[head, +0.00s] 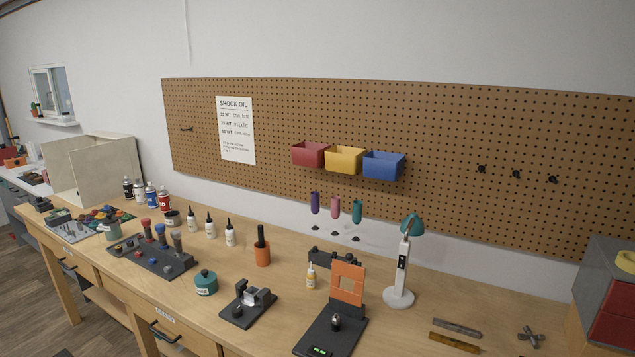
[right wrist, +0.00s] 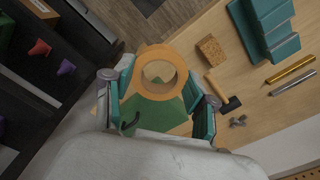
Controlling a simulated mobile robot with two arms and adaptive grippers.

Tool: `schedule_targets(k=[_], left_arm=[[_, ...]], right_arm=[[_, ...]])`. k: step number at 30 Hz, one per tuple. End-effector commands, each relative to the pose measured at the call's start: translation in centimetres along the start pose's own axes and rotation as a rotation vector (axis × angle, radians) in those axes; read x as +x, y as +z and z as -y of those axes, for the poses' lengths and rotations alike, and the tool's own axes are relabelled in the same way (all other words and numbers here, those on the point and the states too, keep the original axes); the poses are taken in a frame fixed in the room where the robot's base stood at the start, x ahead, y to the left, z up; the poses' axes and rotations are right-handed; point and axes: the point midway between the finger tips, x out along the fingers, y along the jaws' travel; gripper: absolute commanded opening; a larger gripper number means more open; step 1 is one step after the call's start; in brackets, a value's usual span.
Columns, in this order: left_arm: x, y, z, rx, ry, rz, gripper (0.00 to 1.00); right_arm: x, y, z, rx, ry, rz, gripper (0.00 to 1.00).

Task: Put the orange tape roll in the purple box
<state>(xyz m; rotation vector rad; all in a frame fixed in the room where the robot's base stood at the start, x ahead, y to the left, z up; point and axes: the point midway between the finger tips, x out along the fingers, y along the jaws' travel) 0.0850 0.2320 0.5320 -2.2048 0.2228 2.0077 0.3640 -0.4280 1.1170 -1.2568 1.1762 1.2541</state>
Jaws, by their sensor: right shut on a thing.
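The orange tape roll (right wrist: 160,52) is in the right wrist view, with its round hole facing the camera. My right gripper (right wrist: 160,100) is shut on it, with a teal-edged finger on each side. A green surface shows below the roll, between the fingers. My left gripper is in neither view. I cannot make out a purple box in either view. Neither the roll nor the right gripper shows in the head view.
The right wrist view shows a wooden bench with a teal stepped block (right wrist: 268,25), a cork-coloured block (right wrist: 211,50) and metal rods (right wrist: 292,70). The head view shows a crowded workbench (head: 150,290) below a pegboard (head: 440,140) with red, yellow and blue bins (head: 383,166).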

Motion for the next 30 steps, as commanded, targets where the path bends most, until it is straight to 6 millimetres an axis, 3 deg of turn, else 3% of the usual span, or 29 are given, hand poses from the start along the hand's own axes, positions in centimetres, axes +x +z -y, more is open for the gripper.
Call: schedule_targets(k=[1,6,12,15,21,30], left_arm=[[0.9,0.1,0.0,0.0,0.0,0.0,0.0],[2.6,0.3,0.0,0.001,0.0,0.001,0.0],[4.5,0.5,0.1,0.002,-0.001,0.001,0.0],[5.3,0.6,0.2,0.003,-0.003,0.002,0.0],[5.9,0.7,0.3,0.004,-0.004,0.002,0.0],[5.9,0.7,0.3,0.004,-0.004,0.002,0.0]], right_arm=[[1.6,2.4,0.7,-0.107,-0.01,0.009,0.29],[4.7,9.7,2.3,-0.499,-0.01,0.001,0.29],[6.3,17.8,3.4,-1.005,-0.007,-0.006,0.29],[6.6,20.6,3.4,-1.217,-0.003,-0.007,0.29],[6.8,23.3,3.1,-1.467,0.002,-0.003,0.29],[6.8,23.8,3.0,-1.512,0.003,0.005,0.29]])
